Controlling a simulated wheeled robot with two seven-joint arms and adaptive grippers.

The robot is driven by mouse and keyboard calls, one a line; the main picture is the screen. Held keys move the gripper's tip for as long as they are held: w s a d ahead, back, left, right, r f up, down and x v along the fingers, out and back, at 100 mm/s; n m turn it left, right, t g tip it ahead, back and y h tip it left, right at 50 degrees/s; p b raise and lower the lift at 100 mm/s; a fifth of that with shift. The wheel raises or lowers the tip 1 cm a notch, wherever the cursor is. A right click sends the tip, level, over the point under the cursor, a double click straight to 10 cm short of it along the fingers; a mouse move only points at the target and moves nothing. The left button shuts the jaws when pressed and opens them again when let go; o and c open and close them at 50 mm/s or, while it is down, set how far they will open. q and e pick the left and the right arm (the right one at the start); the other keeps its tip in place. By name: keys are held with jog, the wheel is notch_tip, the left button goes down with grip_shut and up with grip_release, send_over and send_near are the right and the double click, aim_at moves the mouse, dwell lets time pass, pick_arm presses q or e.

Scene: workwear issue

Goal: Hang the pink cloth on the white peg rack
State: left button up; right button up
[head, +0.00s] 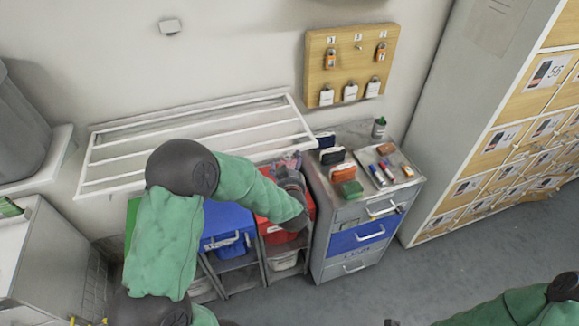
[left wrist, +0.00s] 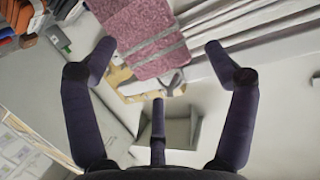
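The white rack (head: 200,143) with long parallel bars is fixed to the wall; my left arm covers part of it. Its pale bars also show in the left wrist view (left wrist: 265,45). The pink cloth (left wrist: 135,22), speckled and crossed by grey bands, lies beyond my left fingertips in that view. In the head view a small pinkish patch (head: 284,163) shows at the rack's right end, mostly hidden. My left gripper (head: 287,172) is there; its fingers (left wrist: 160,65) are spread apart with nothing visibly clamped. Only a dark bit, possibly my right gripper, shows at the bottom edge.
Below the rack stand a blue bin (head: 228,222) and a red bin (head: 270,205). A grey drawer cabinet (head: 335,250) with small items on top is to their right. A wooden key board (head: 350,65) hangs above it. Lockers (head: 500,150) stand at right. The floor in front is clear.

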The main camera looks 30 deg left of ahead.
pick_arm(q)
jog(key=v, duration=1.2)
jog(key=d+f+m+g+h+b, duration=0.1)
jog(key=d+f+g+h+b, duration=0.25)
jog(key=f, duration=0.85)
jog(key=d+f+m+g+h+b, duration=0.15)
jog(key=d+f+h+b, duration=0.35)
jog(key=f, duration=0.7)
jog(key=s+d+f+g+h+b, duration=0.1)
jog(key=s+d+f+g, duration=0.1)
jog(key=s+f, duration=0.3)
jog(key=s+d+f+m+g+h+b, duration=0.1)
jog(key=s+d+f, duration=0.3)
jog(key=f, duration=0.5)
jog(key=s+d+f+g+h+b, duration=0.1)
jog(key=s+d+f+g, duration=0.2)
jog(key=s+f, duration=0.3)
jog(key=shift+s+d+f+g+h, duration=0.25)
jog(key=shift+d+f+g+h, duration=0.1)
jog(key=shift+f+g, duration=0.2)
dwell(0.8)
